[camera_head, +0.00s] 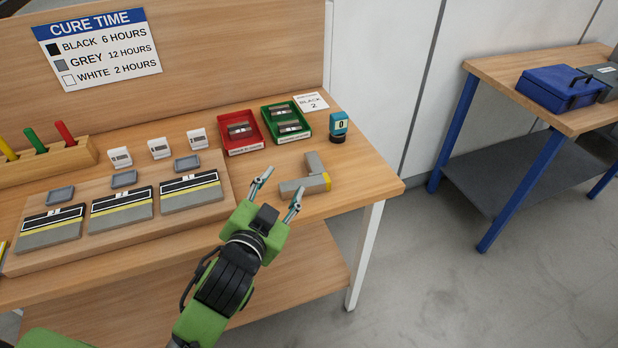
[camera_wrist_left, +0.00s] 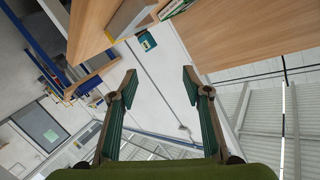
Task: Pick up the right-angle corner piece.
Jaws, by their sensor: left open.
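A grey block at the top there looks like the corner piece (camera_wrist_left: 130,17), partly cut off by the frame. My right gripper is not in view.
A red tray (camera_head: 240,149) and a green tray (camera_head: 305,135) hold dark metal parts behind the piece. A small teal counter (camera_head: 338,123) stands behind it on the right. A wooden board (camera_head: 130,235) with grey-and-black pieces lies left. A second table (camera_head: 483,67) stands at right.

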